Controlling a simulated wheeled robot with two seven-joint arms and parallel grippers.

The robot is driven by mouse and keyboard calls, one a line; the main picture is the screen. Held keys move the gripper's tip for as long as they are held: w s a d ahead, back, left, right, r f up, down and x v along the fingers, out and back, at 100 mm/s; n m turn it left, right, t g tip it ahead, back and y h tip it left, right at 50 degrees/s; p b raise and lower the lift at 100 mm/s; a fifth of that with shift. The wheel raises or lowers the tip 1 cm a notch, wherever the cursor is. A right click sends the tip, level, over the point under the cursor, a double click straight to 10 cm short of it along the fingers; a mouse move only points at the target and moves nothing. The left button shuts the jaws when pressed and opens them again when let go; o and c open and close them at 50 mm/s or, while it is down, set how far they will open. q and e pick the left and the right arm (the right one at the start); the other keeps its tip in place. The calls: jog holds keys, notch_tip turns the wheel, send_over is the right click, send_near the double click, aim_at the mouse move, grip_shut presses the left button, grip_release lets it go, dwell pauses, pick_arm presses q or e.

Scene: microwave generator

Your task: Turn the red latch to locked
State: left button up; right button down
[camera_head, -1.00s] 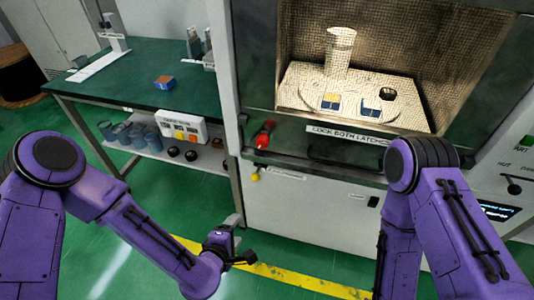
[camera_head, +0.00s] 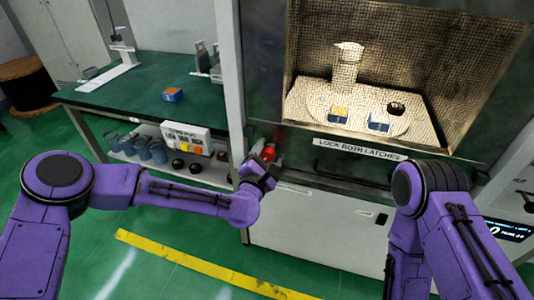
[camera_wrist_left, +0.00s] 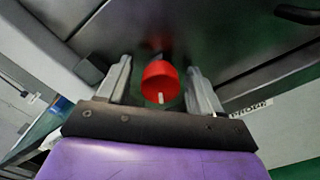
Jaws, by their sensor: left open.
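The red latch (camera_head: 268,152) sits on the dark front panel of the microwave cabinet, at the left below the chamber. In the left wrist view the red latch knob (camera_wrist_left: 160,82) is round, with a white mark on its lower side. My left gripper (camera_head: 262,163) is right in front of it. In the wrist view its two fingers (camera_wrist_left: 160,85) stand open, one on each side of the knob, with gaps on both sides. My right arm (camera_head: 430,200) comes in at the right; its gripper is out of view.
A label reading "LOCK BOTH LATCHES" (camera_head: 358,149) is right of the latch, above a dark handle (camera_head: 350,172). The lit chamber (camera_head: 400,60) holds a round plate (camera_head: 310,112) with small blocks. A green bench (camera_head: 140,85) stands left. Green floor lies in front.

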pick_arm(q)
jog(key=c, duration=1)
jog(key=shift+c, duration=0.2)
jog(key=shift+a, duration=0.15)
jog(key=shift+m, duration=0.4)
jog(key=m+b, duration=0.1)
jog(key=m, duration=0.2)
jog(key=m+b, duration=0.1)
jog(key=m, duration=0.8)
jog(key=shift+m, duration=0.4)
jog(key=shift+o, duration=0.3)
jog(key=m, duration=0.4)
jog(key=shift+w+r, duration=0.1)
jog(key=shift+m, duration=0.3)
